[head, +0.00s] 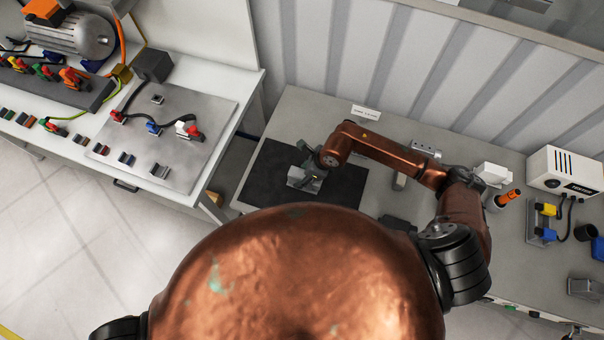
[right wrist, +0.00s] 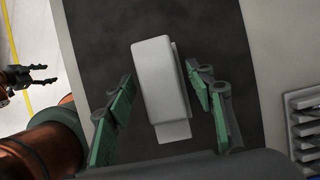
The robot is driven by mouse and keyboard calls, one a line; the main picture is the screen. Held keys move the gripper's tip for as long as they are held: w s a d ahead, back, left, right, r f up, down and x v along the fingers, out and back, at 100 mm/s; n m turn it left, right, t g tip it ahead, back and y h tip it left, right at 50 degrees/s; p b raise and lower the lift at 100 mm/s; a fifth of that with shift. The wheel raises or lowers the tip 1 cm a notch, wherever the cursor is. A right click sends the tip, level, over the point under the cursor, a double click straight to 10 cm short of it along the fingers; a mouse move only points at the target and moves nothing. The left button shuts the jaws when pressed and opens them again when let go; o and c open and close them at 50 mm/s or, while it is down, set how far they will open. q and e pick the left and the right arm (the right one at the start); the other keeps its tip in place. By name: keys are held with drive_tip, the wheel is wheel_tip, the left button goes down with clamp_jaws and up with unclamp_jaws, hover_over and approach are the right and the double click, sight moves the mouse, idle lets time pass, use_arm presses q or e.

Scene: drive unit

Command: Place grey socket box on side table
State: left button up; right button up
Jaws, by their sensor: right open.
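The grey socket box (head: 300,178) sits on a black mat (head: 345,180) on the side table (head: 290,105). In the right wrist view the box (right wrist: 160,78) is a pale grey block with rounded edges and a smaller lower part at its near end. My right gripper (head: 314,174) is over the box, partly covering it in the head view. Its green-padded fingers (right wrist: 160,84) are open on either side of the box, with gaps to both sides. My left gripper (right wrist: 38,76) shows at the left edge of the right wrist view, its fingers apart and empty.
A white bench (head: 225,75) with a motor, wiring and a metal plate (head: 165,140) stands at left. A gap separates it from the side table. A white tester box (head: 565,172), an orange-handled tool (head: 507,198) and connectors are on the right. A ribbed wall (head: 420,65) is behind.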

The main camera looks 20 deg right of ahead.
drive_tip(key=shift+r, duration=0.25)
drive_tip(key=b+v, duration=0.1)
drive_tip(key=v, duration=1)
drive_tip(key=shift+s+d+r+b, duration=0.2)
drive_tip(key=shift+r+b, duration=0.1)
drive_tip(key=shift+a, duration=0.1)
